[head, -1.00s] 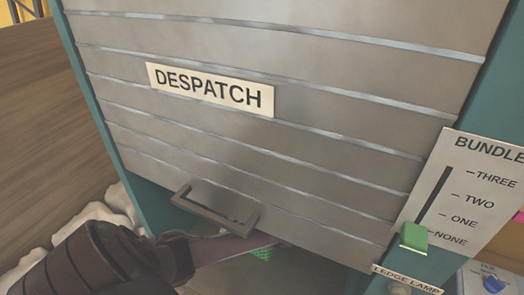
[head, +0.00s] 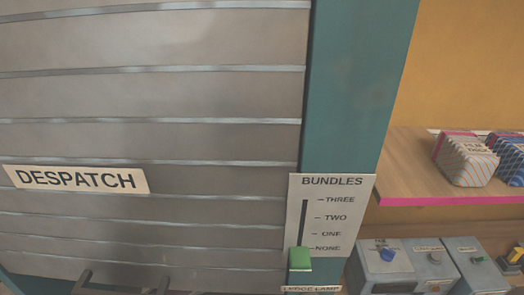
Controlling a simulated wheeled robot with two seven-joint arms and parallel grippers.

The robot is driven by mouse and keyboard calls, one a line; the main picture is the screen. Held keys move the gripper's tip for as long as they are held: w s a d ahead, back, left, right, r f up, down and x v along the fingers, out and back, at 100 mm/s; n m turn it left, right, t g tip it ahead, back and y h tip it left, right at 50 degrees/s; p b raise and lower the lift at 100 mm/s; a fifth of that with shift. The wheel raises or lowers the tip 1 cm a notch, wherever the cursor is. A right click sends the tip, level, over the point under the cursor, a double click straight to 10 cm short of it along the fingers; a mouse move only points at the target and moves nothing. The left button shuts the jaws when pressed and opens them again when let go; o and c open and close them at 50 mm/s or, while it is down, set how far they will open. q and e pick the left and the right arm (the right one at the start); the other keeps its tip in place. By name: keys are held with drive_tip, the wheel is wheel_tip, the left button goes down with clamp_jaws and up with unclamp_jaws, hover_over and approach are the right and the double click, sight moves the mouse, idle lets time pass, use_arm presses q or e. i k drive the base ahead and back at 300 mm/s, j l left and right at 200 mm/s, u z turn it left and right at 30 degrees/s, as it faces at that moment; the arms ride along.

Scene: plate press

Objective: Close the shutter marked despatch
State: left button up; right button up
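The grey slatted shutter (head: 150,120) with the cream DESPATCH label (head: 76,179) fills the left of the head view. Its dark handle (head: 85,279) shows only in part at the bottom edge. The shutter's lower edge is out of the frame, so I cannot see how far down it reaches. Neither of my grippers is in view.
A teal frame post (head: 352,100) stands right of the shutter. It carries a BUNDLES scale (head: 332,215) with a green slider (head: 300,260) near NONE. Farther right are a pink-edged shelf (head: 420,165) with wrapped packs (head: 466,160) and several grey control boxes (head: 432,268) below.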

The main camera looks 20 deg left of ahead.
sight(144, 143)
drive_tip(key=k+l, duration=0.25)
drive_tip(key=k, duration=0.25)
drive_tip(key=k+l, duration=0.2)
drive_tip(key=k, duration=0.25)
drive_tip(key=k+l, duration=0.25)
drive_tip(key=k, duration=0.25)
